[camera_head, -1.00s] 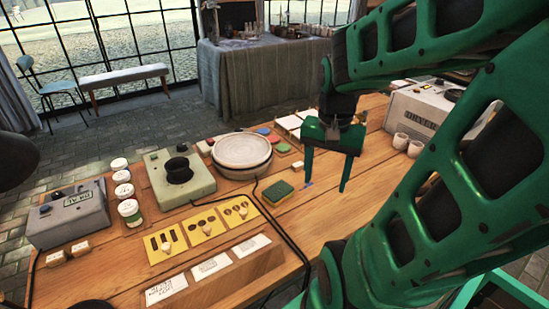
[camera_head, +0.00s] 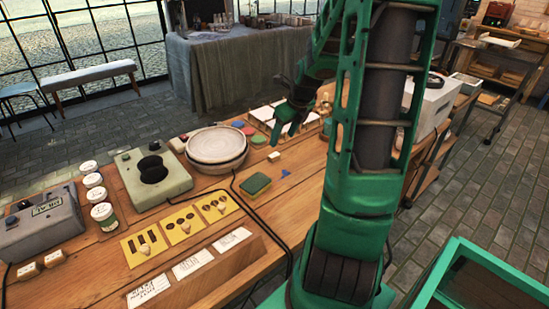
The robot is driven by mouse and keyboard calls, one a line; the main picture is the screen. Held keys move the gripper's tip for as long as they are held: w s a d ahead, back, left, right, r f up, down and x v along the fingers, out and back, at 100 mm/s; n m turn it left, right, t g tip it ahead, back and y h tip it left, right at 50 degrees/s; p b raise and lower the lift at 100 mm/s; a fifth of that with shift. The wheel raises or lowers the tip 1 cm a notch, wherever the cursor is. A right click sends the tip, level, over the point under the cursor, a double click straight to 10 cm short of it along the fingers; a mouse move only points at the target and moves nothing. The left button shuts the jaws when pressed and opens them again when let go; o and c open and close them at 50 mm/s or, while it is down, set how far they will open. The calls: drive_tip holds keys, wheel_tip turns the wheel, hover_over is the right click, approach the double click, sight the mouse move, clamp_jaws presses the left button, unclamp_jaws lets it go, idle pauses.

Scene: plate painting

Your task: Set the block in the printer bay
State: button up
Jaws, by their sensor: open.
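A small pale block (camera_head: 274,156) lies on the wooden table, right of the stacked round plates and behind the green-and-yellow sponge. It may be the task's block; I cannot be sure. My gripper (camera_head: 283,132) is above the far part of the table, beyond and slightly right of that block, and apart from it. Its fingers are open and I see nothing between them. A pale grey machine (camera_head: 432,105) stands at the table's right end, partly behind my arm. A grey labelled machine (camera_head: 42,222) stands at the left end. I cannot tell which has the printer bay.
The stacked plates (camera_head: 216,150), sponge (camera_head: 255,184), green-grey device (camera_head: 152,183), paint jars (camera_head: 104,216) and yellow stencils (camera_head: 184,225) crowd the table (camera_head: 296,196). White cards lie along the front. A black cable runs across it. Bare wood shows right of the sponge.

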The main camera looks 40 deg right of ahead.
hover_over(275, 155)
drive_tip(key=s, duration=0.2)
drive_tip(key=shift+m, duration=0.3)
wheel_tip(275, 155, down, 5)
drive_tip(key=shift+s+f, duration=0.15)
drive_tip(key=shift+s+x, duration=0.1)
drive_tip(key=shift+x, duration=1.2)
drive_tip(key=shift+s+x, duration=0.15)
drive_tip(key=shift+x, duration=1.2)
drive_tip(key=shift+a+f, duration=0.1)
drive_tip(key=shift+a, duration=0.05)
drive_tip(key=shift+c, duration=0.4)
drive_tip(key=c, duration=1.1)
